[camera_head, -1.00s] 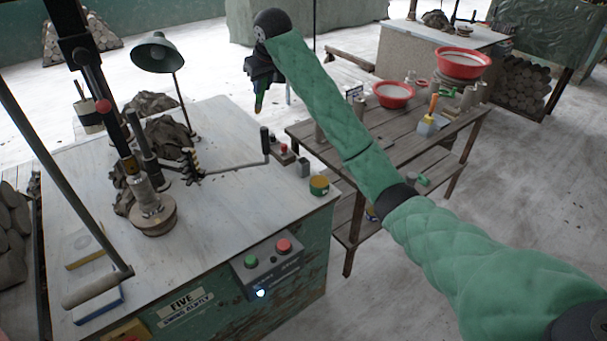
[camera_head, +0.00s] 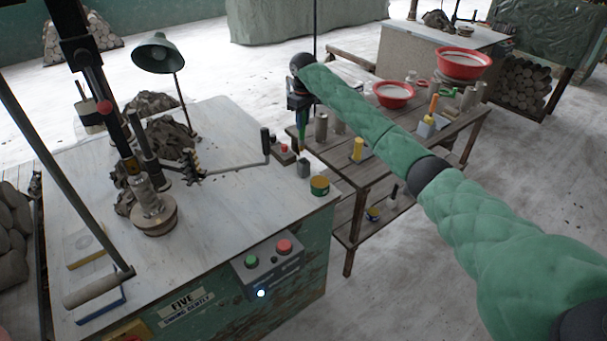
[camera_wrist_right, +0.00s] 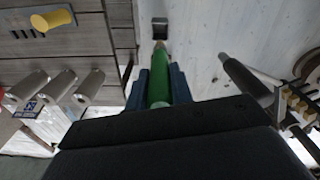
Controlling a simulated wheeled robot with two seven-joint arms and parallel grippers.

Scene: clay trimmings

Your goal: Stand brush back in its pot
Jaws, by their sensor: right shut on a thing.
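The brush, a slim green rod with a pale tip, hangs upright from my right gripper (camera_head: 300,108), its lower part (camera_head: 301,138) pointing down. In the right wrist view the green brush (camera_wrist_right: 158,82) sits between the two dark fingers, which are shut on it. A small dark square pot (camera_head: 303,167) stands on the worktable near its far right edge. It also shows in the right wrist view (camera_wrist_right: 160,28), just beyond the brush tip. The brush tip appears above the pot and apart from it. My left gripper is not in view.
A crank handle (camera_head: 235,165) reaches across the worktable (camera_head: 225,215). A wooden bench (camera_head: 375,168) with cylinders and red bowls stands to the right.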

